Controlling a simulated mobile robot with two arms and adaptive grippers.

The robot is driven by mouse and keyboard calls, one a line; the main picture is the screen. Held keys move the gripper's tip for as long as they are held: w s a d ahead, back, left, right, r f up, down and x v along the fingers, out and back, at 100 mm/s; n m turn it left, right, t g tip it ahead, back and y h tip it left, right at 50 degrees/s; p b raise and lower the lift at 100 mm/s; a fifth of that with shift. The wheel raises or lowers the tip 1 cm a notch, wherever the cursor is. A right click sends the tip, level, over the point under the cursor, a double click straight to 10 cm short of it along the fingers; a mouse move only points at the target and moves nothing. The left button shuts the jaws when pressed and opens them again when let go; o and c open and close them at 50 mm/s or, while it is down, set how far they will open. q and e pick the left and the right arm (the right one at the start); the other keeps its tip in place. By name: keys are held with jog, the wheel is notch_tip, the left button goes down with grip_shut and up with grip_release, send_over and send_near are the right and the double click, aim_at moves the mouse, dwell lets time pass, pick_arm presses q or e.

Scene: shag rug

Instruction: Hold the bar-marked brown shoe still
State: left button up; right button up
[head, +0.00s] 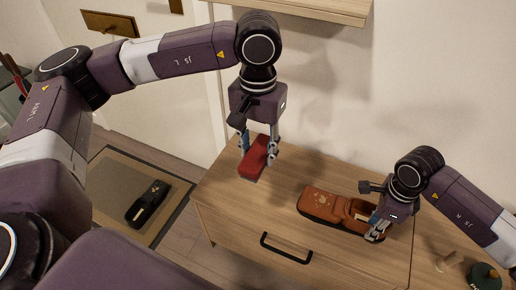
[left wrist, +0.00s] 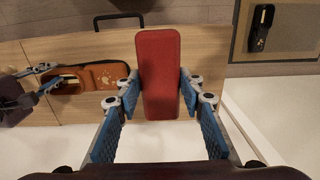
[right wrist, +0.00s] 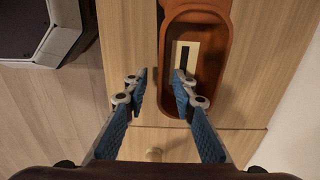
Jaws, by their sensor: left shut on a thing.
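The brown shoe (head: 322,204) lies on the wooden cabinet top, a pale emblem on its toe. In the right wrist view, a pale label with a dark bar (right wrist: 187,55) shows inside its opening (right wrist: 218,95). My right gripper (head: 375,229) is open at the heel end. In the right wrist view its fingers (right wrist: 160,88) straddle the shoe's side wall, one outside and one over the opening; contact is unclear. My left gripper (head: 258,142) is shut on a red block (left wrist: 160,75), perhaps a brush, above the cabinet's far left part.
The wooden cabinet (head: 235,210) has a black handle (head: 285,248) on its front. A black shoe (head: 148,203) lies on a floor mat (head: 112,178) at the left. A dark green object (head: 484,276) stands at the lower right. A wooden shelf (head: 310,8) hangs above.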

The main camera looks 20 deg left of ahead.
jog(key=shift+f+b, duration=0.55)
jog(key=shift+f, duration=0.8)
grip_shut()
grip_release()
grip_shut()
dwell(0.6)
